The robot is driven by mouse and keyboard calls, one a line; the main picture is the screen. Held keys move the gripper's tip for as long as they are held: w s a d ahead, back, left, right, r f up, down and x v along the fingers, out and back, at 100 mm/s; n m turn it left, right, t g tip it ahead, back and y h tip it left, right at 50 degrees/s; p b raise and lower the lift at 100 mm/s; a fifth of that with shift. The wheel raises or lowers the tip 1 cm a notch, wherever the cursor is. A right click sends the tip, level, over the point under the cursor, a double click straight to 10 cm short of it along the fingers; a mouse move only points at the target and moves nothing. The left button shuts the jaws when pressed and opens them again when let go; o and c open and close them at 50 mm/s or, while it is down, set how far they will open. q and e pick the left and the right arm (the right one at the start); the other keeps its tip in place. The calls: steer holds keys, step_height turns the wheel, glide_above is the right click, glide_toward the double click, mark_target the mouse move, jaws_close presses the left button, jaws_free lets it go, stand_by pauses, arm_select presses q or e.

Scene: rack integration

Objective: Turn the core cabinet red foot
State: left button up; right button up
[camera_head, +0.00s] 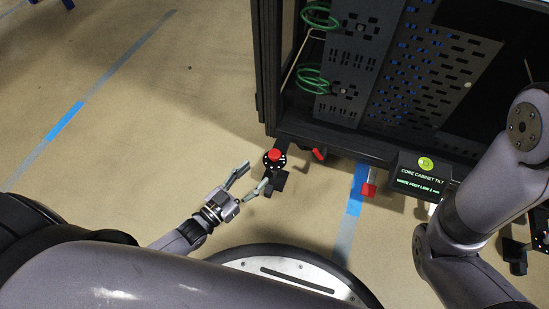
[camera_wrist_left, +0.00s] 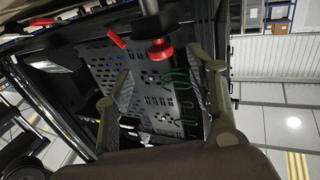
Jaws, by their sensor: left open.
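The core cabinet's red foot (camera_head: 274,155) is a round red knob on a black mount at the cabinet's near left corner. It also shows in the left wrist view as a red knob (camera_wrist_left: 160,49) on a grey post. My left gripper (camera_head: 252,179) is open and empty, just to the lower left of the knob in the head view. In the left wrist view its two fingers (camera_wrist_left: 162,66) are spread, with the knob beyond and between the tips; no contact is visible. My right gripper is not in view; only its arm shows at the right.
The black cabinet (camera_head: 340,138) has green cables (camera_head: 316,80) inside. A display (camera_head: 422,178) reads "Core cabinet tilt, white foot low 2 mm". The floor to the left is clear.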

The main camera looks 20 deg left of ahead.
mark_target(275, 156)
arm_select(q)
steer(key=b+x, duration=0.4)
steer(key=x, duration=0.5)
steer(key=shift+f, duration=0.1)
steer(key=shift+w+d, duration=0.15)
steer(key=shift+w, duration=0.2)
steer(key=shift+c, duration=0.2)
steer(key=c, duration=1.1)
steer(key=shift+m+g+h, duration=0.4)
steer(key=shift+m+h, duration=0.2)
steer(key=shift+h, duration=0.2)
steer(key=shift+c, duration=0.2)
steer(key=shift+m+g+h+b, duration=0.3)
steer(key=shift+m+g+h, duration=0.45)
steer(key=shift+h, duration=0.25)
